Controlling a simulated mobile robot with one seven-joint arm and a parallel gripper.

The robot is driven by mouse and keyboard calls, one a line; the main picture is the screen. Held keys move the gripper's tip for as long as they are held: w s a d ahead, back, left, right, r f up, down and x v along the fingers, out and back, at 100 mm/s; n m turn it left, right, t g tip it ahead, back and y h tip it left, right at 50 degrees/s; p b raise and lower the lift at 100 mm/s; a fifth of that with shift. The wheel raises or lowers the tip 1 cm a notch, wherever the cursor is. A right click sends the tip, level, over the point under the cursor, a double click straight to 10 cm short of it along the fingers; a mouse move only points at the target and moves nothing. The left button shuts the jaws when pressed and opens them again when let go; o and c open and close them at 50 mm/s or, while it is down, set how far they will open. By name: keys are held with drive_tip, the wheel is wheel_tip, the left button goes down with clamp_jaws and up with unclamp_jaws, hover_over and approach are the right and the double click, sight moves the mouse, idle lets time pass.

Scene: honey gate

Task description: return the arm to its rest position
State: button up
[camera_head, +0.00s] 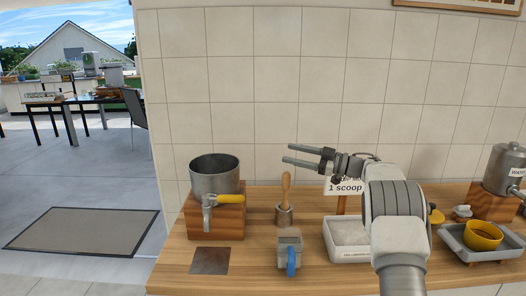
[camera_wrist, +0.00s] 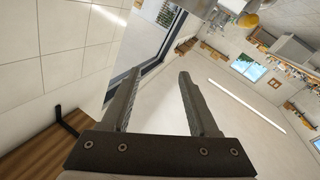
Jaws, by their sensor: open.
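My gripper (camera_head: 303,157) is raised above the wooden counter (camera_head: 260,255) in the head view, with its fingers pointing left. Its two fingers are apart and nothing is between them. In the wrist view my gripper (camera_wrist: 158,85) also shows open and empty, with the tiled wall at the left and the room tilted behind. My arm rises from the lower right of the head view and hides part of the counter and of the "1 scoop" sign (camera_head: 345,187).
A metal pot with a yellow-handled tap (camera_head: 214,173) stands on a wooden block at left. Near it are a wooden-handled tool (camera_head: 285,195) and a blue-handled cup (camera_head: 289,250). A white tray (camera_head: 345,258), a yellow bowl (camera_head: 483,235) and a metal container (camera_head: 505,168) stand to the right.

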drive_tip(key=d+r+m+t+h+p, duration=0.1)
drive_tip(key=d+r+m+t+h, duration=0.2)
drive_tip(key=r, duration=0.4)
drive_tip(key=d+r+m+t+h, duration=0.1)
drive_tip(key=r+m+t+h, duration=0.3)
drive_tip(key=r, duration=0.3)
drive_tip(key=d+r+m+t+h+p, duration=0.1)
drive_tip(key=d+r+m+t+h, duration=0.15)
drive_tip(key=r+t, duration=0.35)
drive_tip(key=s+d+r+m+g+h, duration=0.1)
drive_tip(key=s+d+r+m+h, duration=0.2)
drive_tip(key=s+m+h, duration=0.3)
drive_tip(key=s+a+f+g+p, duration=0.1)
drive_tip(key=s+f+g, duration=0.3)
drive_tip(key=s, duration=1)
drive_tip(key=s+a+f+m+g+h+p, duration=0.1)
drive_tip(key=s+a+f+g, duration=0.2)
drive_tip(key=s+f, duration=0.6)
drive_tip(key=s+a+f+m+g+h+p, duration=0.1)
drive_tip(key=s+f+g, duration=0.5)
drive_tip(key=s, duration=1.3)
drive_tip(key=shift+a+f+p, duration=0.5)
drive_tip(key=shift+a, duration=0.55)
